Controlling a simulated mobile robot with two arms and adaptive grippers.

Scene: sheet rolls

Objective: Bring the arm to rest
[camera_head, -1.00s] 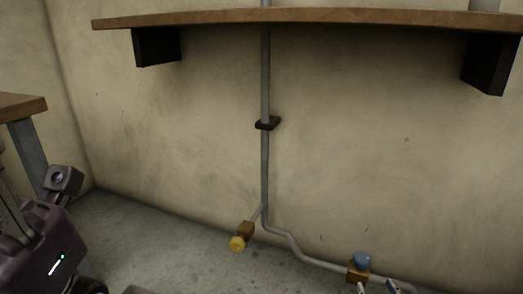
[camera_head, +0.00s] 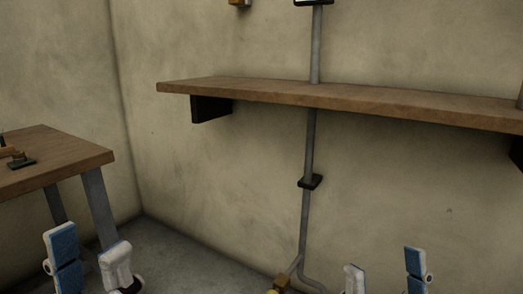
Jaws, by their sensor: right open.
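My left gripper (camera_head: 90,268) is at the lower left, in front of the wooden table's legs. Its two fingers, one with a blue pad showing, stand apart with nothing visible between them. My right gripper (camera_head: 385,275) is at the lower right edge, below the wall shelf and to the right of the pipe. Its fingers are also apart and it looks empty. Both arms behind the grippers are cut off by the frame's bottom edge.
A wooden shelf (camera_head: 330,97) runs along the wall. A wooden table (camera_head: 65,160) with small items stands at the left. Bare floor (camera_head: 180,260) shows between the grippers.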

